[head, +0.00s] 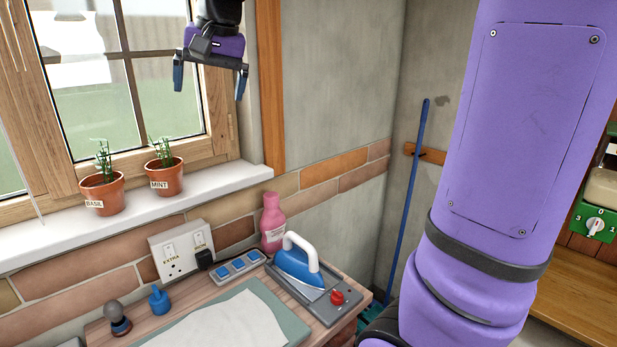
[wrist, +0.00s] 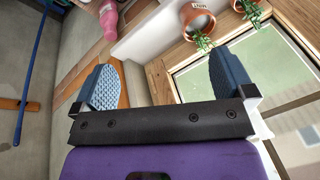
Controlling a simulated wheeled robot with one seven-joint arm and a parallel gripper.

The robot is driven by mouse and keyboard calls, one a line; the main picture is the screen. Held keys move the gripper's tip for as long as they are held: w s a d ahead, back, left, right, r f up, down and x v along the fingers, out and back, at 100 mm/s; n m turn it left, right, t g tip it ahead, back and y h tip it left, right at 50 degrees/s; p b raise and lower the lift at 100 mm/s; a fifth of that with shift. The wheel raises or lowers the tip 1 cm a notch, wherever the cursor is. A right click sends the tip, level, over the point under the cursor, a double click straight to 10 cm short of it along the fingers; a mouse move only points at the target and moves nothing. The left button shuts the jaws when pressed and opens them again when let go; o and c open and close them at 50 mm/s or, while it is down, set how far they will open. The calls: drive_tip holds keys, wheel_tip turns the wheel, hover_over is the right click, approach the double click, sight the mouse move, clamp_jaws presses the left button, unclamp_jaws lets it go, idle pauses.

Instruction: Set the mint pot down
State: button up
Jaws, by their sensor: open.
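The mint pot (head: 165,182), a terracotta pot with a MINT label and a green plant, stands upright on the white windowsill (head: 225,180). It also shows in the wrist view (wrist: 197,22) at the top, upside down there. My gripper (head: 210,88) is open and empty, above and to the right of the mint pot in the head view, clear of it. Its two blue fingers are spread wide in the wrist view (wrist: 161,85), with nothing between them.
A basil pot (head: 102,193) stands left of the mint pot on the sill. Below are a socket plate (head: 180,252), a pink bottle (head: 272,222), an iron (head: 298,268) and a switch strip (head: 236,268). The sill right of the mint pot is clear.

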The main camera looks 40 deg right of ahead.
drive_tip(key=s+f+n, duration=0.1)
drive_tip(key=s+f, duration=0.2)
drive_tip(key=s, duration=0.5)
drive_tip(key=s+d+f+n+t, duration=0.1)
drive_tip(key=s+f+n, duration=0.1)
drive_tip(key=s+f, duration=0.2)
drive_tip(key=s+d+f+n+h, duration=0.1)
drive_tip(key=s+f, duration=0.3)
drive_tip(key=s, duration=0.7)
drive_tip(key=shift+s+d+f+n+t, duration=0.2)
drive_tip(key=shift+s+n+t, duration=0.15)
drive_tip(key=shift+n, duration=0.25)
